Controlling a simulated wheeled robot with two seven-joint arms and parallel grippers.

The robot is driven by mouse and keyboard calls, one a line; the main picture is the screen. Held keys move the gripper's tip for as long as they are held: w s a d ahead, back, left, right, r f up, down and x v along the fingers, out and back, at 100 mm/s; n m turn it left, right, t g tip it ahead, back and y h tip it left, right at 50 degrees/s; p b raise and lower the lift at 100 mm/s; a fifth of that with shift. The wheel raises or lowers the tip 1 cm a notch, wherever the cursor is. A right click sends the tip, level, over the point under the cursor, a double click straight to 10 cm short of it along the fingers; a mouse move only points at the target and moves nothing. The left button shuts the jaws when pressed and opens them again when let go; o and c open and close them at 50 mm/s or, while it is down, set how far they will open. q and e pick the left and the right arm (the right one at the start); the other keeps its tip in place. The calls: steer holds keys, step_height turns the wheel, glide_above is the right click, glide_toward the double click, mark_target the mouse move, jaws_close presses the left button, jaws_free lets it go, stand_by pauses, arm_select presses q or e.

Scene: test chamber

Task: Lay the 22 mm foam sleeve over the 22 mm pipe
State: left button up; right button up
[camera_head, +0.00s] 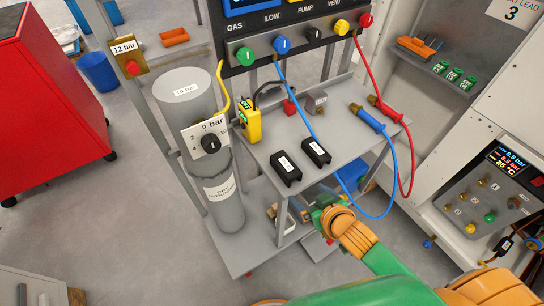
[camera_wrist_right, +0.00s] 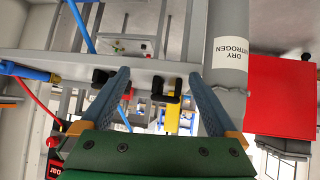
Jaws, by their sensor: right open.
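Two short black pieces with white labels, (camera_head: 286,172) and (camera_head: 317,154), lie side by side on the grey cart shelf in the head view. They look like the foam sleeves, but I cannot read a size on either. Their dark ends show at the shelf edge in the wrist view, (camera_wrist_right: 104,77) and (camera_wrist_right: 166,90). My right gripper (camera_head: 318,203) is just in front of and below the shelf edge. In the wrist view its fingers (camera_wrist_right: 158,76) are spread and empty, pointing towards the black pieces. I cannot pick out the 22 mm pipe. My left gripper is not in view.
A grey nitrogen cylinder (camera_head: 224,200) stands left of the shelf (camera_head: 262,146). A yellow gauge (camera_head: 248,119) stands on the shelf. Blue (camera_head: 388,165) and red (camera_head: 409,160) hoses loop down on the right. A control panel (camera_head: 490,205) is far right.

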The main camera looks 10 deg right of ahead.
mark_target(288, 167)
steer(key=shift+n+t+y, duration=0.4)
steer(key=shift+t+y, duration=0.4)
steer(key=w+r, duration=0.1)
steer(key=w+a+r, duration=0.1)
steer(key=w+r, duration=0.1)
steer(key=shift+a+r, duration=0.2)
steer(key=shift+w+r+t+y, duration=0.3)
steer(key=shift+w+r+y, duration=0.15)
steer(key=shift+y, duration=0.05)
steer(key=shift+w+r+n+y, duration=0.15)
steer(key=shift+w+n+y, duration=0.1)
steer(key=shift+n+y, duration=0.05)
steer(key=x, duration=0.3)
steer(key=b+x, duration=0.1)
steer(key=x, duration=0.2)
steer(key=shift+a+f, duration=0.25)
steer(key=shift+f, duration=0.2)
steer(key=shift+w+a+f, duration=0.1)
steer(key=shift+w, duration=0.2)
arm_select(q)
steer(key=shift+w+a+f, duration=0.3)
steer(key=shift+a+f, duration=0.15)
arm_select(e)
steer(key=shift+s, duration=0.1)
steer(key=c, duration=1.4)
